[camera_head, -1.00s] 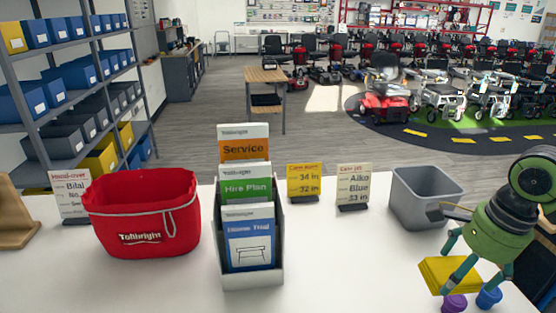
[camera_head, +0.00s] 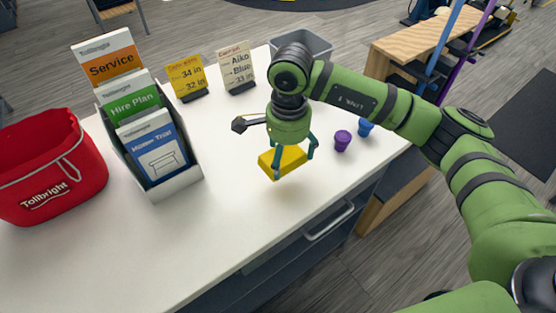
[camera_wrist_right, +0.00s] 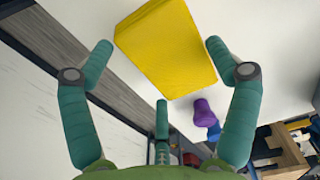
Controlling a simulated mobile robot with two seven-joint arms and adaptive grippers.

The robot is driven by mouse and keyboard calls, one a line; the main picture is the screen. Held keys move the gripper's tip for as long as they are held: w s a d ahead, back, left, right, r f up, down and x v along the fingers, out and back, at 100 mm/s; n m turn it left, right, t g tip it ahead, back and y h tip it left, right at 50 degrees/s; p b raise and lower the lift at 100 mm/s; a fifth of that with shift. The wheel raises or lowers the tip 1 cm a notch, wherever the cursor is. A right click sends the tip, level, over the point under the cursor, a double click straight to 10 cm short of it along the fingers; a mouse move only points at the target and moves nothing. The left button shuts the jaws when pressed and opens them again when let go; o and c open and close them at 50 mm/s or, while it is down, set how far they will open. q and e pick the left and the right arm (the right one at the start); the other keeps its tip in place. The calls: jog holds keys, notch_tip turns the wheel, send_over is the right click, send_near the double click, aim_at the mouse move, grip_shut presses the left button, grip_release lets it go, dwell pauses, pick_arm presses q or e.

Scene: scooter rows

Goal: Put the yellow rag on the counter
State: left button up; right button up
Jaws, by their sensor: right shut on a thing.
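The yellow rag (camera_head: 292,159) is a folded, flat block over the white counter (camera_head: 243,225), near its front edge. My right gripper (camera_head: 293,168) points down with its teal fingers around the rag, shut on it. In the right wrist view the rag (camera_wrist_right: 166,48) lies between and beyond the fingertips. I cannot tell whether its underside touches the counter. My left gripper is in neither view.
A purple cup (camera_head: 342,141) and a blue cup (camera_head: 365,127) stand right of the rag. A grey bin (camera_head: 312,46) is behind my gripper. Two card signs, a leaflet holder (camera_head: 182,188) and a red bag (camera_head: 48,165) stand to the left. The counter's front middle is clear.

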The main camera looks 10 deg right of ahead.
jog(key=shift+a+f, duration=0.5)
jog(key=shift+a, duration=0.25)
jog(key=shift+f+p, duration=0.35)
jog(key=shift+p, duration=0.1)
notch_tip(320, 180, down, 3)
jog(key=shift+f+p, duration=0.2)
jog(key=shift+p, duration=0.55)
jog(key=shift+f, duration=0.15)
jog(key=o, duration=0.8)
